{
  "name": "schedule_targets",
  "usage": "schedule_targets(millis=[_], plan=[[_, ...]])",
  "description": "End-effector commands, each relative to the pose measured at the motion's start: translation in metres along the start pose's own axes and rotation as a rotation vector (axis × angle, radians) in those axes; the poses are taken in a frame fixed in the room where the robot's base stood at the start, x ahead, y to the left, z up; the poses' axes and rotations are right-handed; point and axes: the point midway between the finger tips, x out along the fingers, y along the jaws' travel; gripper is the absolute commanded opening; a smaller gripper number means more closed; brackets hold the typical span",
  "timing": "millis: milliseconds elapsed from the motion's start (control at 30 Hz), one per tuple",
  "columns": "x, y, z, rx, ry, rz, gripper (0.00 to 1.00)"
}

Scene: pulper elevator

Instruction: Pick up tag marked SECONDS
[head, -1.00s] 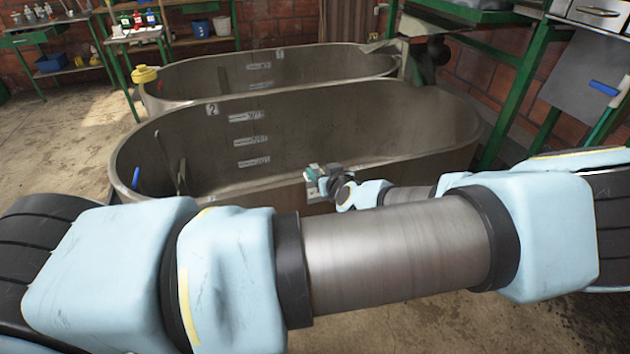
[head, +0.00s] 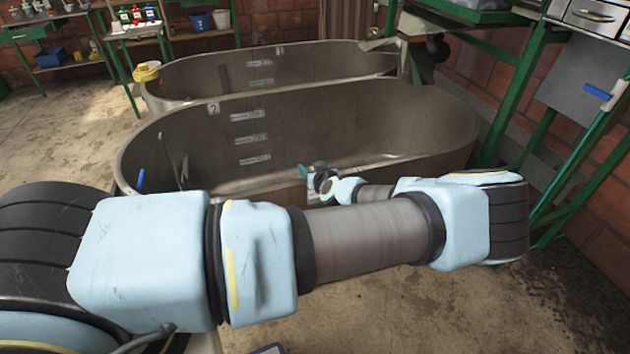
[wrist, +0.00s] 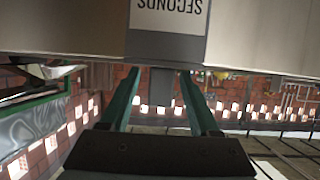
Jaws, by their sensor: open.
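The tag marked SECONDS (wrist: 168,14) is a light grey plate at the top edge of the wrist view, its lettering upside down and partly cut off. It sits against a pale metal surface. A darker grey block (wrist: 162,85) shows below it, between the fingers; I cannot tell whether it belongs to the tag. My gripper (wrist: 158,74) is open, with two teal fingers reaching toward the tag's edge; I see no clear contact. In the head view my gripper (head: 303,172) is small, beside the near tank's outer front wall. The tag's lettering cannot be read there.
The near oval metal tank (head: 400,113), marked 2, has several label strips on its inner wall. A second tank (head: 215,75) stands behind it with a yellow item (head: 146,72) at its rim. A green metal frame (head: 515,100) stands at the right. Concrete floor is open at the left.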

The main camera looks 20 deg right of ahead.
Motion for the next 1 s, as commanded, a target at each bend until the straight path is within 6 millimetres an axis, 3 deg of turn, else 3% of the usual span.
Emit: schedule_targets(millis=[100, 633, 1000], plan=[[-0.0002, 0.0001, 0.0003, 0.0, 0.0, 0.0, 0.61], [-0.0005, 0.0002, 0.0002, -0.001, 0.0, 0.0, 0.02], [-0.0006, 0.0003, 0.0, -0.001, 0.0, 0.0, 0.0]])
